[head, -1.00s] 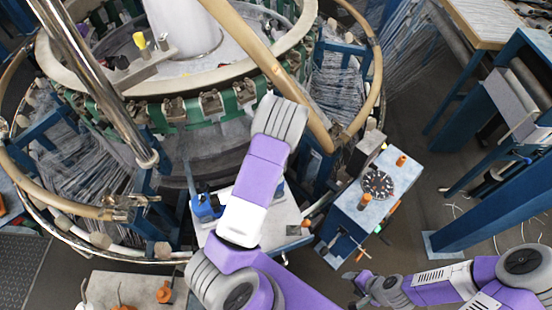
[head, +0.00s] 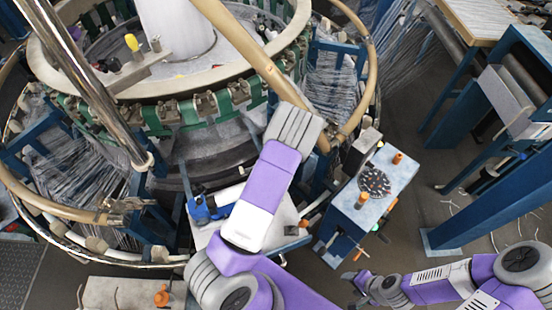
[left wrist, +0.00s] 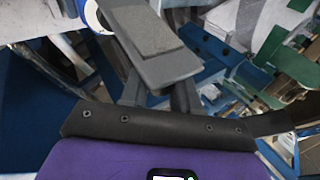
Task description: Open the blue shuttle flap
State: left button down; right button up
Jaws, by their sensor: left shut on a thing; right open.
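The blue shuttle (head: 205,207), with a white roll (head: 229,196) beside its blue end, lies on a pale plate at the front of the loom. My left arm crosses over its right part, so I cannot make out the flap there. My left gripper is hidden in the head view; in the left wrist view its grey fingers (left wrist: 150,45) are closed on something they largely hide. A blue and white piece (left wrist: 92,14) is just left of the fingers. My right gripper (head: 354,281) is open, low at the right, away from the shuttle.
The circular loom (head: 165,85) fills the upper left, with a tan ring and green straps. A blue stand (head: 385,205) with a dark round disc (head: 375,183) stands right of the shuttle. Blue frames (head: 490,210) are farther right. Open floor lies between them.

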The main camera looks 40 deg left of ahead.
pick_arm(q)
jog(key=c, duration=0.9)
grip_release()
jog(key=shift+w+d, duration=0.1)
jog(key=shift+o, duration=0.2)
jog(key=shift+s+d+r, duration=0.1)
jog(key=shift+s+r, duration=0.15)
jog(key=shift+r, duration=0.2)
jog(key=v, duration=0.6)
jog(key=shift+d+r, duration=0.15)
jog(key=shift+r, duration=0.1)
jog(key=shift+s+f, duration=0.1)
jog(key=shift+s, duration=0.05)
